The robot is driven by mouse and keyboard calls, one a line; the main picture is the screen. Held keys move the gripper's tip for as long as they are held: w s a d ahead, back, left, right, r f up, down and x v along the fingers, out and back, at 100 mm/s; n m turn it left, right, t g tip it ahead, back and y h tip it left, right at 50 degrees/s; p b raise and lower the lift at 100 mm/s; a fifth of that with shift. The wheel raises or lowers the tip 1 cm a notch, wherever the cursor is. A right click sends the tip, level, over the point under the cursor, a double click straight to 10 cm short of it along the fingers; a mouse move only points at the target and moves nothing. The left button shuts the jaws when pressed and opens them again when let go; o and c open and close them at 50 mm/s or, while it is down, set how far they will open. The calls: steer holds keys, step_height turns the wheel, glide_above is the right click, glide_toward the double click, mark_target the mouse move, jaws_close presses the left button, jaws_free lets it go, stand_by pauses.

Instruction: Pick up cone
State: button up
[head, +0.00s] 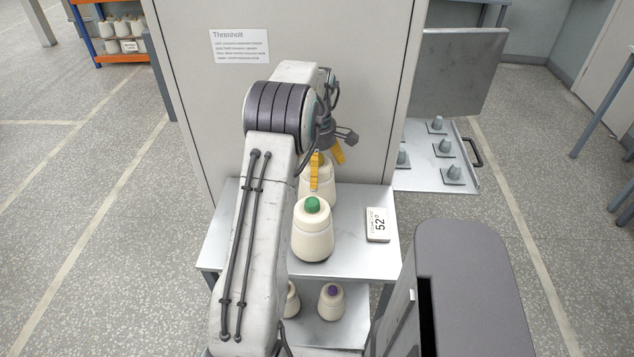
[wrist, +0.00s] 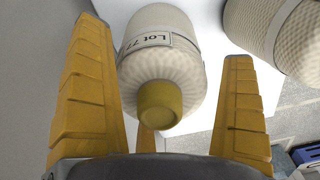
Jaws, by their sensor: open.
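A cream cone (wrist: 165,70) with a yellow tip and a "Lot 77" label sits between my gripper's yellow fingers in the wrist view, with a gap visible at the right. In the head view, this cone (head: 317,190) stands at the back of the metal shelf top, partly hidden by my gripper (head: 326,163). My gripper is open above and around its top. A second cream cone (head: 313,238) with a green tip stands upright just in front of it. Part of another cone's body (wrist: 275,35) shows at the upper right of the wrist view.
A tall grey cabinet panel (head: 280,30) rises directly behind. Cones stand on the lower shelf, one with a purple tip (head: 332,301). A tray with pegs (head: 425,178) is at the right.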

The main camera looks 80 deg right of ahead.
steer(key=shift+c, duration=0.3)
steer(key=c, duration=1.1)
steer(key=shift+c, duration=0.2)
steer(key=shift+r+p, duration=0.3)
steer(key=shift+r, duration=4.8)
step_height(320, 180, up, 20)
steer(key=p, duration=1.1)
steer(key=shift+f, duration=0.1)
